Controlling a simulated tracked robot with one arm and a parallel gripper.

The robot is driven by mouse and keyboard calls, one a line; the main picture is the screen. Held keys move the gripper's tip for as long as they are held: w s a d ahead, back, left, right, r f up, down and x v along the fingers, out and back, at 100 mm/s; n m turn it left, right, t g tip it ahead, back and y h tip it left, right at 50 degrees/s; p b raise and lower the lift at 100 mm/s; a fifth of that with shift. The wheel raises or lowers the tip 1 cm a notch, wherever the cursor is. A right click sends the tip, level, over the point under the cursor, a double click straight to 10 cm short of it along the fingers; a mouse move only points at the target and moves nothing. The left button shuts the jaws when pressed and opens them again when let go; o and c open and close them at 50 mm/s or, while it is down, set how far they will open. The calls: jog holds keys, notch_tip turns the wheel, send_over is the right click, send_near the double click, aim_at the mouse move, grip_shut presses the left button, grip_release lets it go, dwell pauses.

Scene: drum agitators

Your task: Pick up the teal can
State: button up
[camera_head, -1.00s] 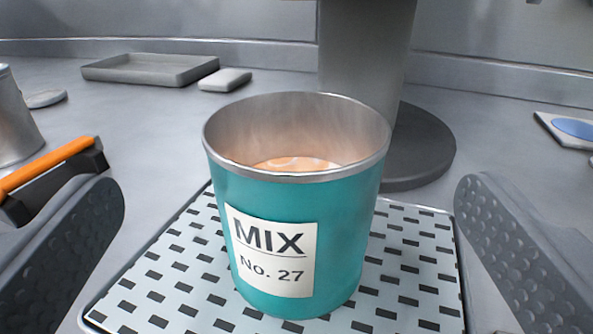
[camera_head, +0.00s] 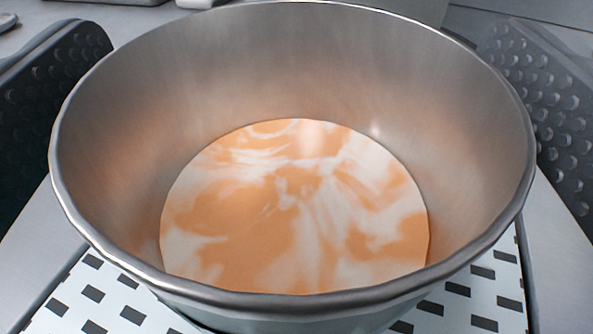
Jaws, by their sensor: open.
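The teal can (camera_head: 300,312) fills most of the view, seen from above and close. Its steel rim and inner wall show, with swirled orange and white contents (camera_head: 295,215) at the bottom. Its label and most of its teal outside are hidden below the rim. My gripper (camera_head: 300,130) is open, with one dark dimpled finger at the left of the can and one at the right. I cannot tell whether either finger touches the can; the right one looks very near the rim.
The can stands over a pale slotted grate (camera_head: 95,295) on a grey surface. The foot of a grey column (camera_head: 405,10) is behind the can. Parts of a tray and a small block show at the top edge.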

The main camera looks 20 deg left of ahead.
jog(key=c, duration=1.8)
jog(key=shift+r, duration=0.1)
